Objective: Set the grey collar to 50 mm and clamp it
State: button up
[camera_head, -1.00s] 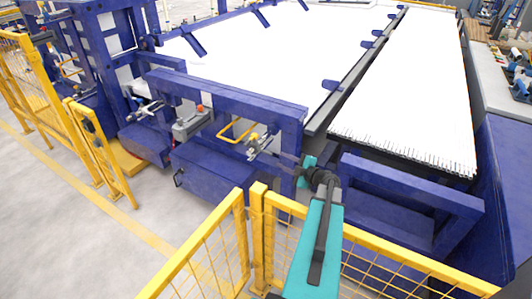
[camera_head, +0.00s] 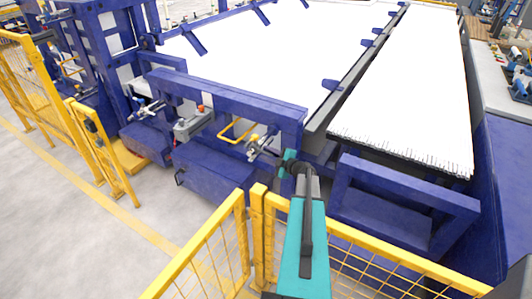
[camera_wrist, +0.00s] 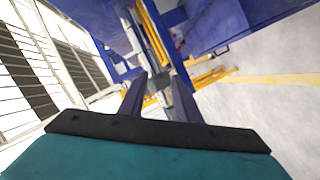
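A small grey metal fitting with a yellowish knob (camera_head: 257,143) sits at the right end of the blue frame in the head view. I cannot tell for certain that it is the grey collar, and no scale is readable. My gripper (camera_head: 270,153) is just right of this fitting, its fingers small and hard to make out. In the wrist view the two dark fingers (camera_wrist: 159,92) stand apart. A grey piece (camera_wrist: 158,84) shows between them, seemingly beyond the tips; contact cannot be told.
A similar fitting (camera_head: 149,108) is at the frame's left end. Blue beams (camera_head: 225,97) stand close to my gripper. A yellow mesh fence (camera_head: 345,255) runs below my arm.

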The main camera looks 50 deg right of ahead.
jog(key=shift+w+f, duration=0.1)
jog(key=shift+w, duration=0.45)
grip_shut()
jog(key=shift+d, duration=0.1)
jog(key=w+d+p, duration=0.1)
jog(key=w+d, duration=0.1)
jog(key=d, duration=0.7)
jog(key=shift+w+d, duration=0.2)
jog(key=shift+d, duration=0.15)
grip_release()
